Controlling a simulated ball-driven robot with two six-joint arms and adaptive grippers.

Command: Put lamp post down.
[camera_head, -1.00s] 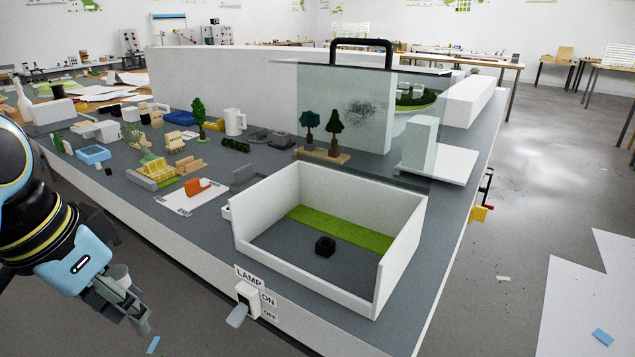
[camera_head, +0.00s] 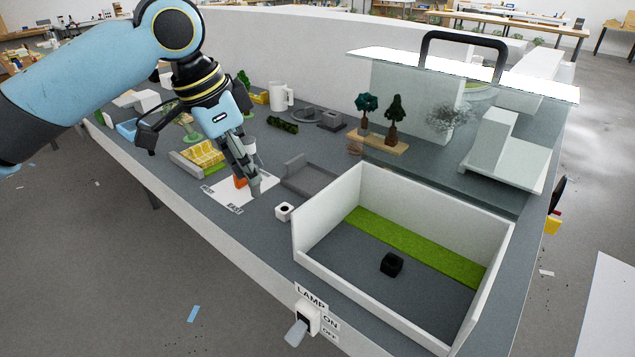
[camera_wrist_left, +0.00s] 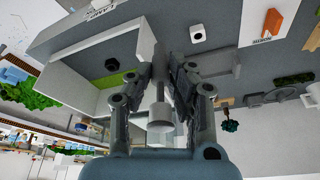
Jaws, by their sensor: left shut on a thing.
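My left gripper (camera_head: 254,186) reaches over the model from the left and points down near the white card with the orange piece. In the left wrist view the gripper (camera_wrist_left: 168,80) is shut on a pale lamp post (camera_wrist_left: 158,112), a slim stem with wider round parts. In the head view only a whitish bit of the lamp post (camera_head: 249,145) shows beside the fingers; the rest is hidden. A small white block with a dark round hole (camera_head: 284,211) sits right of the fingertips, and it also shows in the wrist view (camera_wrist_left: 197,34). My right gripper is not in view.
A white-walled open box (camera_head: 330,272) with a green strip (camera_head: 420,242) and a black block (camera_head: 391,264) stands to the right. A glass panel with a black handle (camera_head: 425,50) rises behind. A lamp switch (camera_head: 308,316) is on the front edge.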

